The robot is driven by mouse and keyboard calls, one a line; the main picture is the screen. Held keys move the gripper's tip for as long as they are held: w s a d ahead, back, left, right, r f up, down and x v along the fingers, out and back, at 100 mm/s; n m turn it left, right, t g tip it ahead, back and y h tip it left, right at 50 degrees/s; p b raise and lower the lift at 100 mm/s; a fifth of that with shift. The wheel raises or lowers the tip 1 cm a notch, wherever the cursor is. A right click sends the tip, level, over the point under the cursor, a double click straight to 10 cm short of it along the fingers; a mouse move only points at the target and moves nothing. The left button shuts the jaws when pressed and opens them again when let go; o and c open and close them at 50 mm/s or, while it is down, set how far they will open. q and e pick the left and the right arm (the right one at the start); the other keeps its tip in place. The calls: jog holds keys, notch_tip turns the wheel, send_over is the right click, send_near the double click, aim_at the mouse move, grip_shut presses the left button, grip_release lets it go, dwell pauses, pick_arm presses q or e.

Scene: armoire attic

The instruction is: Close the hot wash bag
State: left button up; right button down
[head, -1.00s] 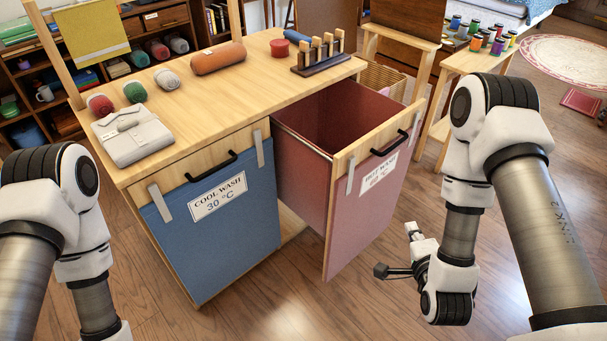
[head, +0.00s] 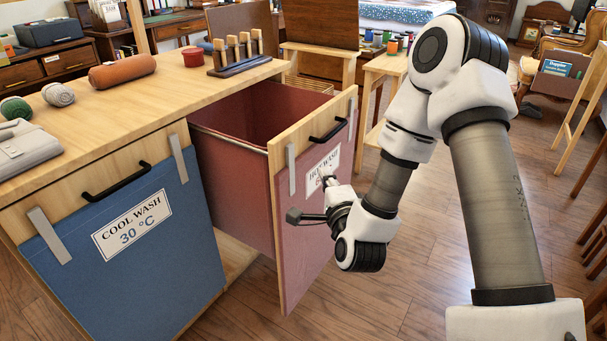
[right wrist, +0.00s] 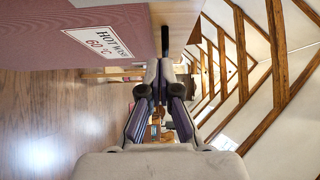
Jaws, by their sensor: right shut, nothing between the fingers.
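The hot wash bag (head: 303,240) is a pink fabric bin with a wooden front rail, a black handle (head: 328,131) and a white label (head: 322,168). It stands pulled out of the wooden cabinet, its open top showing. My right gripper (head: 328,182) is shut and empty, in front of the bag's face near the label and below the handle. I cannot tell whether it touches the bag. In the right wrist view the closed fingers (right wrist: 160,66) appear below the handle (right wrist: 165,42), with the pink face (right wrist: 75,40) at upper left. My left gripper is out of view.
The blue cool wash bag (head: 130,245) sits flush in the cabinet on the left. The cabinet top (head: 190,88) holds yarn balls, an orange roll and a rack of pegs (head: 240,55). Bare wooden floor (head: 400,290) lies in front of the bags.

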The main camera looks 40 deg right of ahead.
aim_at(301, 149)
jog(key=w+b, duration=0.2)
jog(key=w, duration=0.1)
jog(key=w+b, duration=0.2)
jog(key=w, duration=0.1)
jog(key=w+b, duration=0.1)
jog(key=w, duration=0.2)
jog(key=shift+w+d+b, duration=0.15)
jog(key=shift+d+b, duration=0.25)
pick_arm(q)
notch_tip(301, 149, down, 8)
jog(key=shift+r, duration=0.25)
pick_arm(e)
jog(key=shift+w, duration=0.1)
